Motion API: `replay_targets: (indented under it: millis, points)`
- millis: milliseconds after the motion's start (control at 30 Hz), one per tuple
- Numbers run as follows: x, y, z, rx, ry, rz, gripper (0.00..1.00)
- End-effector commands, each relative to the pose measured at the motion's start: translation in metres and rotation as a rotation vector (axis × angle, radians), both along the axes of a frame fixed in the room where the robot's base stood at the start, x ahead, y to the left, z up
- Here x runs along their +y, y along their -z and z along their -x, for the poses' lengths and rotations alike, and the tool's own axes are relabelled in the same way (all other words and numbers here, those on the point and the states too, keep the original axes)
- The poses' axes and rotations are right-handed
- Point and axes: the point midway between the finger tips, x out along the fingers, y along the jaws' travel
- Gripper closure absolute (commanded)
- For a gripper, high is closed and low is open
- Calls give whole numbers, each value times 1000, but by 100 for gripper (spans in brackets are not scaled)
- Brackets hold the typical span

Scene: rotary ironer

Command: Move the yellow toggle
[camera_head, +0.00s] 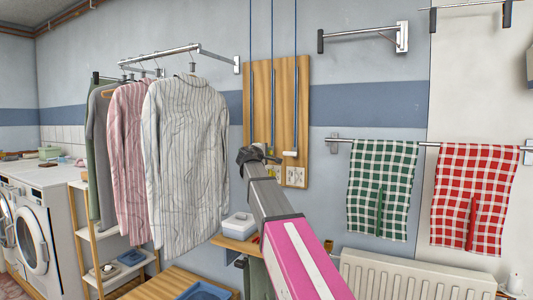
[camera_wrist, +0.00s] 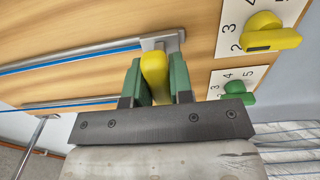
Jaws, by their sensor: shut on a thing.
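The yellow toggle (camera_wrist: 155,72) is a rounded piece at the end of a grey metal fitting with a blue cord, on a wooden board (camera_wrist: 100,28). My gripper (camera_wrist: 156,82), with green fingers, is shut on the toggle, one finger on each side. In the head view, the gripper (camera_head: 258,155) shows as a dark end against the lower left of the wooden board (camera_head: 304,110) and hides the toggle there.
In the wrist view, a yellow knob (camera_wrist: 272,36) and a green knob (camera_wrist: 238,91) sit on numbered plates right of the toggle. In the head view, a white piece (camera_head: 290,153) hangs on another cord. Striped shirts (camera_head: 185,150) hang left; checked towels (camera_head: 382,190) hang right.

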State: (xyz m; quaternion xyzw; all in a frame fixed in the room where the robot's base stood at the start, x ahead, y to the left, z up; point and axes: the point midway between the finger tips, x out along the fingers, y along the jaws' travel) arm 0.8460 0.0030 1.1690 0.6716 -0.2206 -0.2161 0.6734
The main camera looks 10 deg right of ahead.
Motion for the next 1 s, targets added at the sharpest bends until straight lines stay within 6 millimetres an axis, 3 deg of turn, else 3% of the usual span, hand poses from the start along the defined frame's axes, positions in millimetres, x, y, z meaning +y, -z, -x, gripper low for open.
replay_targets:
  millis: [67, 100, 133, 167, 567, 1000]
  points:
    - [0, 7, 3, 10, 2, -11, 100]
    - [0, 8, 3, 10, 3, -11, 66]
    - [0, 8, 3, 10, 3, -10, 56]
    - [0, 7, 3, 9, 3, -9, 53]
    - [5, 4, 10, 5, 0, -6, 53]
    - [49, 6, 73, 7, 0, -6, 53]
